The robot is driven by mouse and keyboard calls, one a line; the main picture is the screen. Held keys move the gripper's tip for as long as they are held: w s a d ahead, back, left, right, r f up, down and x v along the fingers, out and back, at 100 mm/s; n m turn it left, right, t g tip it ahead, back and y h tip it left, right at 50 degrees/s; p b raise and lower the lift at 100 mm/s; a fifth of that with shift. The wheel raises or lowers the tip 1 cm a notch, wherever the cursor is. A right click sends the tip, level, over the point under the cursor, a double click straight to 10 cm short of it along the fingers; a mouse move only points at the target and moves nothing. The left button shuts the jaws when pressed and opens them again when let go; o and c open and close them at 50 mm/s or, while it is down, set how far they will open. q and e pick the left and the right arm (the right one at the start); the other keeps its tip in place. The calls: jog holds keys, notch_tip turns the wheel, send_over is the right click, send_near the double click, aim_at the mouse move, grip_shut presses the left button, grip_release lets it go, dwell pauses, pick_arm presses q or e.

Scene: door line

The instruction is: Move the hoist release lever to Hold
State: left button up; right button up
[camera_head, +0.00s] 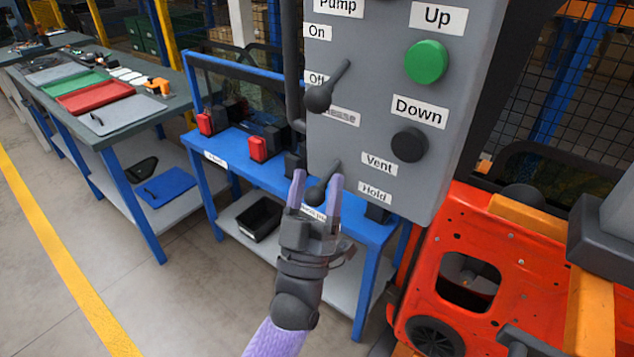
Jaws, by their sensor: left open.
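A grey control panel (385,55) hangs in front of me. Its lower black lever (334,168), below the partly covered "Release" label (341,116), has its handle tilted up and right, towards the height of the "Vent" label (379,164). The "Hold" label (375,194) is lower, right of the lever's pivot. My left gripper (317,178) is open, its two purple-grey fingers in view on either side of the lever. I cannot tell whether they touch it. The fingers cover part of the lever and a small label. My right gripper is not in view.
Above sit the pump lever (320,96) by "Off", a green Up button (426,62) and a black Down button (409,145). An orange-red door (450,235) is close at right. A blue bench (272,180) stands behind the gripper.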

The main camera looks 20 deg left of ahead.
pick_arm(q)
jog(key=b+v, duration=0.1)
jog(key=v, duration=0.8)
jog(key=shift+b, duration=0.35)
jog(key=shift+s+f, duration=0.1)
jog(key=shift+s, duration=0.05)
notch_tip(320, 180, down, 20)
jog(key=d+m+g+h, duration=0.2)
jog(key=m+g+h, duration=0.25)
jog(key=g, duration=0.45)
jog(key=s+a+f+m+g+y, duration=0.1)
jog(key=s+f+g, duration=0.3)
jog(key=f, duration=0.4)
jog(key=s+a+f+m+g, duration=0.1)
jog(key=s+f+g, duration=0.25)
jog(key=f, duration=0.45)
jog(key=s+a+f+g+y, duration=0.1)
jog(key=s+a+f+g, duration=0.1)
jog(key=s, duration=0.6)
jog(key=s+a+f+g, duration=0.2)
jog(key=s+f+g, duration=0.3)
jog(key=s, duration=0.3)
jog(key=s+a+f+m+g+y+b, duration=0.1)
jog(key=s+a+f+g, duration=0.1)
jog(key=s, duration=0.6)
notch_tip(320, 180, down, 2)
jog(key=shift+a+f+g+y, duration=0.15)
jog(key=shift+a+g+y, duration=0.15)
jog(key=shift+g, duration=0.45)
